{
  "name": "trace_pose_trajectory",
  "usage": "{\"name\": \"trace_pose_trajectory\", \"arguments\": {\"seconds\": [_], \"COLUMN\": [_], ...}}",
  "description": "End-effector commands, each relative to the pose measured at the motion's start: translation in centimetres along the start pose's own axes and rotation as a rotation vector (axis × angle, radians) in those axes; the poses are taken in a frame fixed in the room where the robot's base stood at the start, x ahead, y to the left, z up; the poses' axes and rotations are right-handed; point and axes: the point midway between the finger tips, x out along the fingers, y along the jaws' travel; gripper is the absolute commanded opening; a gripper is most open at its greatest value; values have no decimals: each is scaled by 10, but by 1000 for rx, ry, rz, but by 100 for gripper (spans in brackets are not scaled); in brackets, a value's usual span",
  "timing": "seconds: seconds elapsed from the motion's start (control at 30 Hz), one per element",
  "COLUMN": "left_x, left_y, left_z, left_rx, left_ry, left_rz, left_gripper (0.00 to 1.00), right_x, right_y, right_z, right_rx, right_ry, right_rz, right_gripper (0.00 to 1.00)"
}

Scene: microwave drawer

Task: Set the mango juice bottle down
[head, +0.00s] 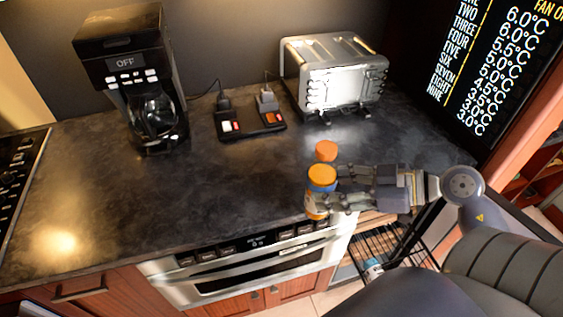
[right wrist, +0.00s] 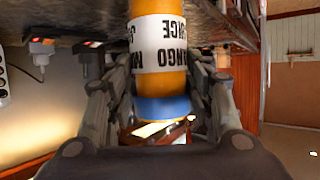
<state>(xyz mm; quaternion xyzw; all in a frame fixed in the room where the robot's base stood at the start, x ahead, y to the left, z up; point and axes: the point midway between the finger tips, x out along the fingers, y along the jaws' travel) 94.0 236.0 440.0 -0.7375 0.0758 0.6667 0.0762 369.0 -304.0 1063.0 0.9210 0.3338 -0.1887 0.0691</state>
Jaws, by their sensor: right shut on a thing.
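The mango juice bottle (head: 317,209) has an orange top with a blue band, and its lower part is partly hidden by the fingers. My right gripper (head: 322,192) is shut on it near the counter's front edge. In the right wrist view the bottle (right wrist: 158,50) stands between both fingers (right wrist: 160,100), its white label lettering upside down. Whether its base touches the counter cannot be told. My left gripper is not in view.
An orange round object (head: 326,150) sits on the counter (head: 255,180) just behind the bottle. A toaster (head: 345,85), a black coffee maker (head: 135,85) and a dark charger-like device (head: 250,120) stand farther back. The counter's middle is clear. A wire rack (head: 365,250) lies below, right.

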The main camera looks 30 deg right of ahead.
Motion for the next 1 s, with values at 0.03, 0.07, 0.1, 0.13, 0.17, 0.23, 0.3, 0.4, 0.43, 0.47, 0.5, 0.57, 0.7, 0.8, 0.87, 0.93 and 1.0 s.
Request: {"name": "trace_pose_trajectory", "arguments": {"seconds": [0.03, 0.07, 0.1, 0.13, 0.17, 0.23, 0.3, 0.4, 0.43, 0.47, 0.5, 0.57, 0.7, 0.8, 0.87, 0.93, 1.0], "left_x": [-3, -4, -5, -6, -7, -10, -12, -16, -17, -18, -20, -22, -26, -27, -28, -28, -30], "left_y": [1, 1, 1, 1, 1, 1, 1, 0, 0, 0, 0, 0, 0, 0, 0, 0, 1], "left_z": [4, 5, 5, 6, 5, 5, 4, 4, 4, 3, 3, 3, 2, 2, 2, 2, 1], "left_rx": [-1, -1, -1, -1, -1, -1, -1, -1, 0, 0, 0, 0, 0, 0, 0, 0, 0], "left_ry": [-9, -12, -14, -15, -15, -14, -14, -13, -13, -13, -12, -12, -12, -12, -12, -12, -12], "left_rz": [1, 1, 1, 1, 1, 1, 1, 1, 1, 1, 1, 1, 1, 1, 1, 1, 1], "left_gripper": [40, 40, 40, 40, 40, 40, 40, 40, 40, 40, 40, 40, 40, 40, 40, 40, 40], "right_x": [-2, 0, 2, 6, 10, 20, 30, 45, 49, 53, 58, 67, 82, 90, 92, 94, 98], "right_y": [4, 6, 12, 16, 21, 34, 48, 66, 72, 77, 84, 95, 114, 123, 126, 127, 127], "right_z": [-3, -4, -5, -6, -8, -11, -14, -17, -19, -20, -21, -23, -26, -27, -27, -24, -17], "right_rx": [4, 4, 5, 4, 3, 3, 1, 3, 3, 4, 4, 4, 6, 5, 4, 6, 9], "right_ry": [8, 10, 12, 13, 13, 13, 12, 12, 12, 13, 13, 13, 13, 11, 10, 10, 10], "right_rz": [12, 15, 18, 18, 17, 17, 17, 17, 17, 17, 17, 17, 16, 16, 16, 15, 14], "right_gripper": [13, 13, 13, 13, 13, 13, 13, 13, 13, 13, 13, 13, 13, 13, 13, 13, 13]}}
